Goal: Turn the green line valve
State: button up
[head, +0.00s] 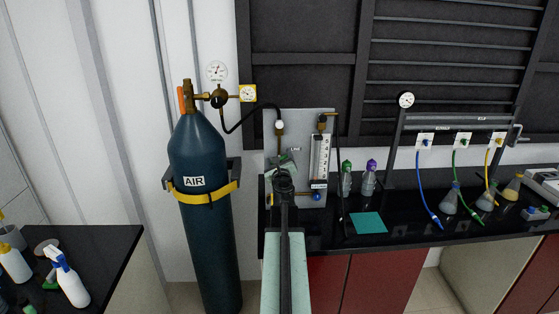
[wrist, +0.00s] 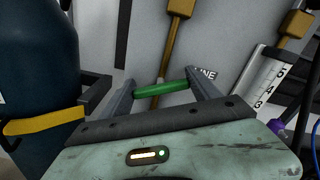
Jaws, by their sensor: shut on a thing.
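The green line valve handle (wrist: 161,89) is a short green bar in front of a grey panel, below a brass pipe and beside a label reading LINE. My gripper (wrist: 162,87) has one finger at each end of the green bar and is shut on it. The bar lies nearly level, its right end slightly higher, in the wrist view. In the head view my arm reaches up to the grey panel (head: 299,120) and hides most of the valve.
A dark blue AIR cylinder (head: 198,150) with a yellow strap stands left of the panel. A flowmeter (head: 320,155) is to the right. Green- and purple-capped bottles (head: 368,182), a teal pad (head: 368,222) and several flasks stand on the black bench.

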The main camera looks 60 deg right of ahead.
jog(key=n, duration=0.5)
jog(key=shift+n, duration=0.3)
jog(key=n, duration=0.5)
jog(key=shift+w+f+n, duration=0.1)
jog(key=shift+f+n, duration=0.05)
jog(key=shift+n, duration=0.45)
jog(key=o, duration=1.4)
